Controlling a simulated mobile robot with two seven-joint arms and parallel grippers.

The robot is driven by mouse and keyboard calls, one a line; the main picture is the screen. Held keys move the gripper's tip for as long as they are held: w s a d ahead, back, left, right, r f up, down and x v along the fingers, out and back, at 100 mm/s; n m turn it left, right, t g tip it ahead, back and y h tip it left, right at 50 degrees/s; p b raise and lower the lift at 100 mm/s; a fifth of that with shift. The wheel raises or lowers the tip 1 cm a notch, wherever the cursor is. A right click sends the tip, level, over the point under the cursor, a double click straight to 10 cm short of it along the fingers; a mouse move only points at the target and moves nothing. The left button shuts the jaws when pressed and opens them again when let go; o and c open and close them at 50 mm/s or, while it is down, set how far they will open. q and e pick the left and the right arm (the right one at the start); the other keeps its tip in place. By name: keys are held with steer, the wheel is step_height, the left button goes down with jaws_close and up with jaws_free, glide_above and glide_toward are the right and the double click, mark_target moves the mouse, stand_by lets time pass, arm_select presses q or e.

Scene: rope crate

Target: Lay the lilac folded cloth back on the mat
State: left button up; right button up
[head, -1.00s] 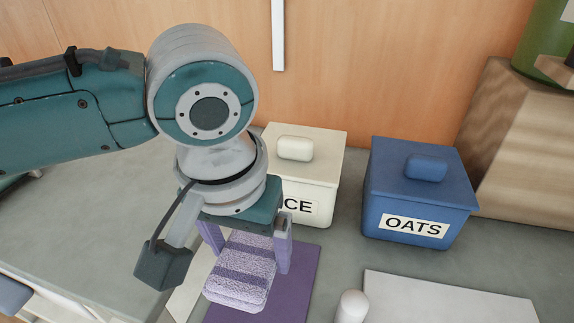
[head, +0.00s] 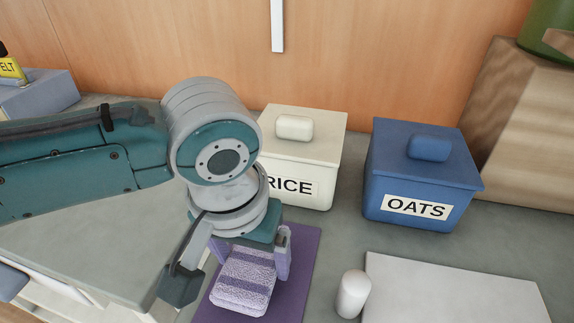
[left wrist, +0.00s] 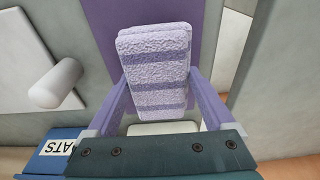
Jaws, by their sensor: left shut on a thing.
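The lilac folded cloth (head: 243,284), with darker purple stripes, is between the fingers of my left gripper (head: 252,254). The gripper is shut on it and points down over the purple mat (head: 296,275). In the left wrist view the cloth (left wrist: 156,62) sits between the two lilac fingers (left wrist: 160,108), with the mat (left wrist: 207,22) behind it. The cloth covers part of the mat. I cannot tell whether the cloth touches the mat or hangs a little above it. My right gripper is not in view.
A cream RICE box (head: 318,150) stands behind the mat, and a blue OATS box (head: 415,185) stands to its right. A wooden block (head: 535,130) is at the back right.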

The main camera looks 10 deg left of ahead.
arm_select(q)
steer(key=shift+f+b, duration=0.35)
steer(key=shift+f, duration=0.2)
stand_by(0.5)
steer(key=o, duration=1)
steer(key=shift+o, duration=0.2)
steer(key=r+p, duration=0.1)
steer(key=r, duration=0.2)
steer(key=s+r+p, duration=0.1)
steer(key=r, duration=0.2)
steer(key=r+p, duration=0.1)
steer(key=r, duration=0.2)
steer(key=shift+s+p, duration=0.15)
steer(key=shift+p, duration=0.15)
steer(key=shift+s+r, duration=0.1)
steer(key=shift+r, duration=0.35)
